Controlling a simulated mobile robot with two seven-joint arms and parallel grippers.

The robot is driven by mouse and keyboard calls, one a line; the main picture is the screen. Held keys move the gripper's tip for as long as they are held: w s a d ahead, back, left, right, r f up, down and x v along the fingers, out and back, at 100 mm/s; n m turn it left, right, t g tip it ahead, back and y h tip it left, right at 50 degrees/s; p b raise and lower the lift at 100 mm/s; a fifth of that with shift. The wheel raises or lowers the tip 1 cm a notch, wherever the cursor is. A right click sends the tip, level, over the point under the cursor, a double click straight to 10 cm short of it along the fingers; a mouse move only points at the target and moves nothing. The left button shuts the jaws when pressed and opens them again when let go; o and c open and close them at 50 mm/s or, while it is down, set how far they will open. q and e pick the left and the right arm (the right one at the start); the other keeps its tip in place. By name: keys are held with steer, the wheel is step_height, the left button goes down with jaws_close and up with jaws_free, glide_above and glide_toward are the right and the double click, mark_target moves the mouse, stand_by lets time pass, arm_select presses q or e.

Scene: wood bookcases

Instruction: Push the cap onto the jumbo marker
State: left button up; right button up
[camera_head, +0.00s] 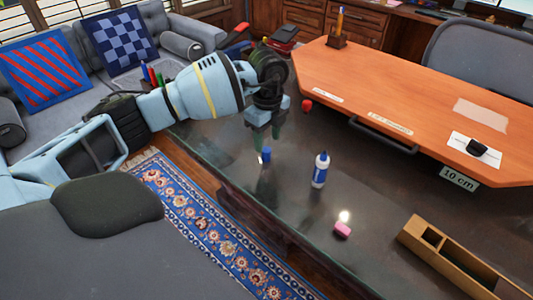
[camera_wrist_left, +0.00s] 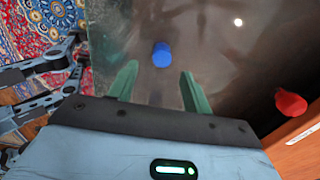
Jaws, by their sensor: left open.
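The jumbo marker (camera_head: 320,172) stands upright on the dark glossy table, with a white body, blue markings and a blue upper end. A small blue cap (camera_head: 266,154) sits on the table to its left; it also shows in the left wrist view (camera_wrist_left: 162,54). My left gripper (camera_head: 265,138) is open and empty, pointing down just above the blue cap. In the left wrist view its green fingers (camera_wrist_left: 158,75) are spread, with the cap beyond the tips and between their lines. The marker is not visible in that view. My right gripper is in neither view.
A red cap-like piece (camera_head: 307,105) lies near the orange desktop (camera_head: 400,95); the left wrist view shows it too (camera_wrist_left: 290,102). A pink block (camera_head: 342,230) and a wooden organizer (camera_head: 450,262) are at front right. The table around the marker is clear.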

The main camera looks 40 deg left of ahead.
mark_target(266, 150)
arm_select(q)
steer(key=shift+a+f, duration=0.15)
steer(key=shift+f, duration=1.15)
steer(key=shift+a+f, duration=0.1)
steer(key=shift+f, duration=1.2)
steer(key=c, duration=1)
steer(key=shift+c, duration=0.2)
steer(key=shift+r, duration=0.15)
